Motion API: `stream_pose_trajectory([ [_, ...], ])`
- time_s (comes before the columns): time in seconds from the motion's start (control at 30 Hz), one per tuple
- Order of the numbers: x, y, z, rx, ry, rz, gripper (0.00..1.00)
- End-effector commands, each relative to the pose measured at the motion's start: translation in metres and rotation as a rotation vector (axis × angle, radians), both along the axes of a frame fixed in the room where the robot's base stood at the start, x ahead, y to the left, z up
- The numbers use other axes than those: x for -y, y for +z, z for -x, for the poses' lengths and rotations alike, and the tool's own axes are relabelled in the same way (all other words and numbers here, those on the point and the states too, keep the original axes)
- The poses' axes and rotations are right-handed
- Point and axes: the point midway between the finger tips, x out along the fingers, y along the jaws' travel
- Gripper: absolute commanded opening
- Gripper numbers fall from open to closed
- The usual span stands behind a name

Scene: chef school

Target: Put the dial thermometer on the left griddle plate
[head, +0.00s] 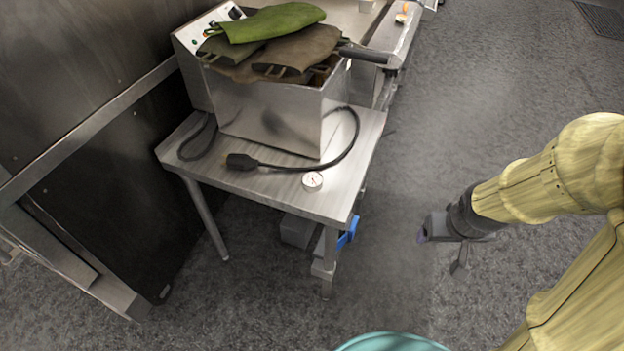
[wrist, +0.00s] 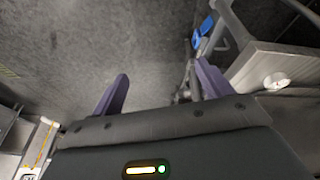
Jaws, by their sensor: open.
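The dial thermometer (head: 312,181) is small and round with a white face. It lies near the front right corner of the steel table (head: 255,187), and it also shows at the right of the wrist view (wrist: 276,80). A steel appliance (head: 265,118) stands on the table behind it, with a control panel and a dark handle. Green and brown flat pieces cover its top, and I cannot make out a left griddle plate under them. My gripper (head: 440,250) is open and empty over the floor, right of the table. Its purple fingers are spread in the wrist view (wrist: 163,72).
A black cable with a plug (head: 242,161) lies on the table just left of the thermometer. A blue item (head: 348,232) and a grey box (head: 297,230) are under the table. Open floor (head: 470,120) lies to the right. A teal rounded surface shows at the bottom edge.

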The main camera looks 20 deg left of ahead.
Motion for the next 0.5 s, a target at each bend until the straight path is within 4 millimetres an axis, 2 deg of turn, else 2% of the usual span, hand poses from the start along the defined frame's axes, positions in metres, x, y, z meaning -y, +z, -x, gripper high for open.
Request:
stream_pose_trajectory([
  [0.1, -0.024, -0.006, -0.037, 0.079, 0.200, -0.003, 0.78],
  [0.23, -0.068, -0.015, -0.070, 0.189, 0.437, -0.073, 0.78],
  [0.33, -0.109, -0.017, -0.085, 0.279, 0.606, -0.176, 0.78],
  [0.4, -0.138, -0.016, -0.089, 0.343, 0.707, -0.262, 0.78],
  [0.5, -0.170, -0.010, -0.089, 0.421, 0.812, -0.374, 0.78],
])
